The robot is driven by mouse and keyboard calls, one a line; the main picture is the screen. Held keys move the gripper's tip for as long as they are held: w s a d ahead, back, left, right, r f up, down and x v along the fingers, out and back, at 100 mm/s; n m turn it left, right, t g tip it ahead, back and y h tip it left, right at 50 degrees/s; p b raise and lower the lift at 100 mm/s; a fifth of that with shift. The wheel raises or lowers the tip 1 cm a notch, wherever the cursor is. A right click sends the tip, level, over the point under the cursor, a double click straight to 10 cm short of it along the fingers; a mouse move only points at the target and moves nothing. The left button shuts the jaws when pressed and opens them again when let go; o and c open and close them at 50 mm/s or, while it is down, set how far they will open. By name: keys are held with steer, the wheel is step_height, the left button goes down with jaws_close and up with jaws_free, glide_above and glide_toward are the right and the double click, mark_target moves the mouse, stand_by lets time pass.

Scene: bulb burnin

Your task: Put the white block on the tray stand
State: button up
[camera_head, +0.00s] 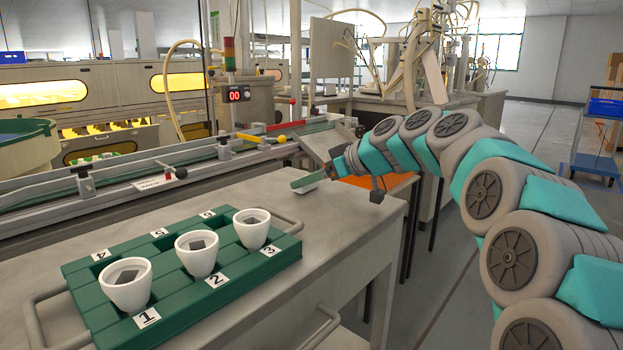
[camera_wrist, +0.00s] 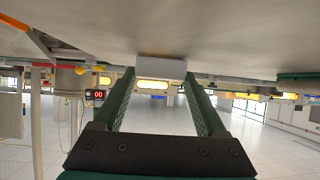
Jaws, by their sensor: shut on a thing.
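The white block (camera_wrist: 161,68) is between the tips of my gripper's two green fingers in the wrist view. My gripper (camera_head: 308,184) is shut on it. In the head view the white block (camera_head: 309,189) shows only as a small pale edge under the green finger, low over the far right part of the grey top; I cannot tell whether it touches. The green tray (camera_head: 180,302) lies on the grey-topped stand (camera_head: 345,225), to the left of my gripper. Its numbered front places 1, 2 and 3 hold white cups with dark square openings.
The cups (camera_head: 126,284), (camera_head: 197,253) and (camera_head: 251,228) stand upright along the tray's front row. A conveyor rail (camera_head: 110,197) with levers runs behind the stand. An orange surface (camera_head: 385,182) is beyond my gripper. The grey top between tray and gripper is clear.

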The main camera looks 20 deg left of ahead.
steer(key=shift+f, duration=0.15)
steer(key=o, duration=1.3)
steer(key=shift+r, duration=0.2)
steer(key=v, duration=1.2)
